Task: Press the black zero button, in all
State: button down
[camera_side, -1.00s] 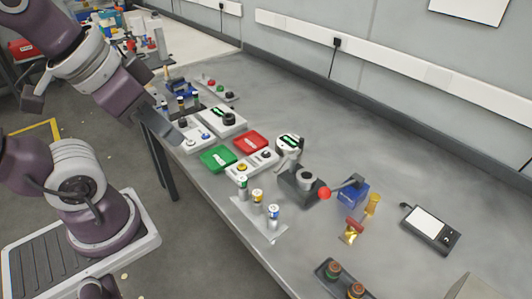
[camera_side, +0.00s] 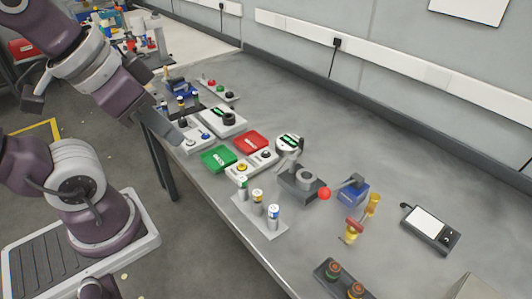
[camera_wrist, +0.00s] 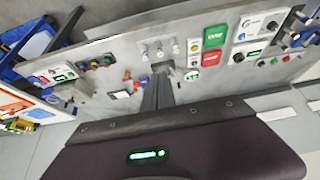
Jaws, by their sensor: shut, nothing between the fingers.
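A black device with a white plate (camera_side: 430,222) lies flat at the right of the bench, with small dark controls (camera_side: 447,238) at its near right end. Their markings are too small to read. A grey panel with red, green and black buttons (camera_side: 220,90) lies at the far end of the bench; no zero is legible there either. I cannot tell which is the zero button. My gripper (camera_side: 176,138) is shut and empty, above the bench's front edge at the left, well away from the white-plated device. Its shut fingers (camera_wrist: 160,90) also show in the wrist view.
A round gauge (camera_side: 290,143), a red-balled lever (camera_side: 324,193) and a blue box (camera_side: 353,192) stand mid-bench. The back strip of the bench is clear.

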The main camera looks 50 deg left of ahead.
jog(key=w+a+f+m+t+y, duration=0.15)
jog(key=w+a, duration=0.35)
jog(key=w, duration=0.7)
jog(key=m+t, duration=0.2)
jog(key=m, duration=0.4)
send_over(263, 154)
notch_tip(263, 154, down, 16)
jog(key=shift+h, duration=0.25)
jog(key=shift+d+f, duration=0.1)
jog(key=shift+f, duration=0.05)
jog(key=shift+f, duration=4.3)
jog(key=shift+f, duration=0.1)
jog(key=shift+f, duration=0.3)
